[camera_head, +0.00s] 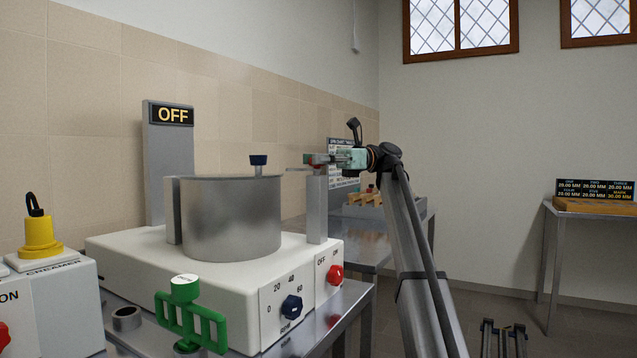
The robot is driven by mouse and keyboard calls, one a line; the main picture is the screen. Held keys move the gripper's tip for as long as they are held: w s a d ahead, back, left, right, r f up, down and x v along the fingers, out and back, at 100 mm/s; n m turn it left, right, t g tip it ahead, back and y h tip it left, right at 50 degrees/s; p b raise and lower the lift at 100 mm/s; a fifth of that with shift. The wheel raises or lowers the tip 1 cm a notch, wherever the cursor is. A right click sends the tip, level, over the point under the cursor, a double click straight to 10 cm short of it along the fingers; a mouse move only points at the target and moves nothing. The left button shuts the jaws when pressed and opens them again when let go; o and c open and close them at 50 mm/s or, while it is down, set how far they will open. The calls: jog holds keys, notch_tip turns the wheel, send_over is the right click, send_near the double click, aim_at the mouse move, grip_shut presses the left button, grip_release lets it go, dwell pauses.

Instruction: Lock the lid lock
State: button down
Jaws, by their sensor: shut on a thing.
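A metal drum (231,225) sits on a white machine base (225,285), with a blue knob (258,161) standing up at its top. A metal post (317,210) rises from the base right of the drum. The lid lock (310,159), a small part with red and a thin flat bar pointing toward the drum, is at the top of this post. My gripper (325,158) comes in from the right at the post top and is shut on the lid lock. The fingers hide part of it; its exact locking position is too small to tell.
A grey panel reading OFF (168,175) stands behind the drum. A green handle piece (190,318) is in front left of the base. A red knob (335,275) and a blue dial (291,306) are on its front. A wooden rack (366,199) stands on the table behind.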

jog(key=shift+g+b, duration=0.3)
jog(key=shift+b, duration=0.95)
jog(key=c, duration=0.7)
grip_release()
jog(key=shift+s+a, duration=0.1)
jog(key=shift+a, duration=0.05)
jog(key=shift+r+p, duration=0.15)
jog(key=shift+p, duration=0.65)
jog(key=p, duration=0.4)
jog(key=shift+r, duration=0.15)
